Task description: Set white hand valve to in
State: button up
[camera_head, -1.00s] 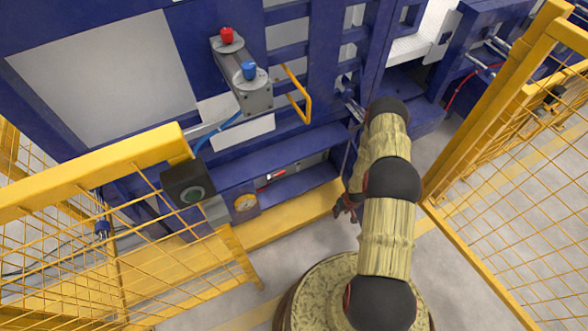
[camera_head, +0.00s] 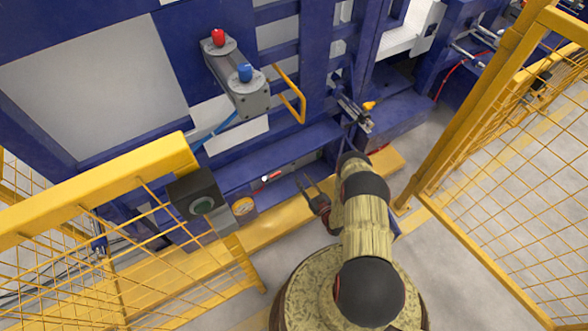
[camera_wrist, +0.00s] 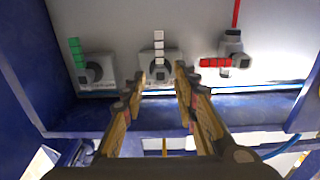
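In the wrist view, the white hand valve (camera_wrist: 159,42) is in the middle of a row of three on a grey panel. Its segmented white handle stands upright in the picture above a grey body. My gripper (camera_wrist: 160,74) is open and empty, its two fingers apart in front of this valve's body, below the handle in the picture. I cannot tell the exact gap in depth. In the head view, my gripper (camera_head: 304,181) is low in front of the blue machine, pointing toward a recess where a small red handle (camera_head: 272,176) shows; the white valve is not clear there.
A green-handled valve (camera_wrist: 76,53) is on the left and a red-handled valve (camera_wrist: 216,62) on the right. A blue ledge (camera_wrist: 215,108) runs below the panel. Yellow fences (camera_head: 90,190) stand at both sides, with a button box (camera_head: 199,200) on the left one.

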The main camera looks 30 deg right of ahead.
aim_at(293, 166)
jog(key=w+b, duration=0.2)
jog(key=w, duration=0.5)
jog(key=shift+w+a, duration=0.1)
jog(key=shift+w, duration=0.2)
jog(key=c, duration=0.8)
jog(key=shift+d+r, duration=0.1)
jog(key=shift+d, duration=0.1)
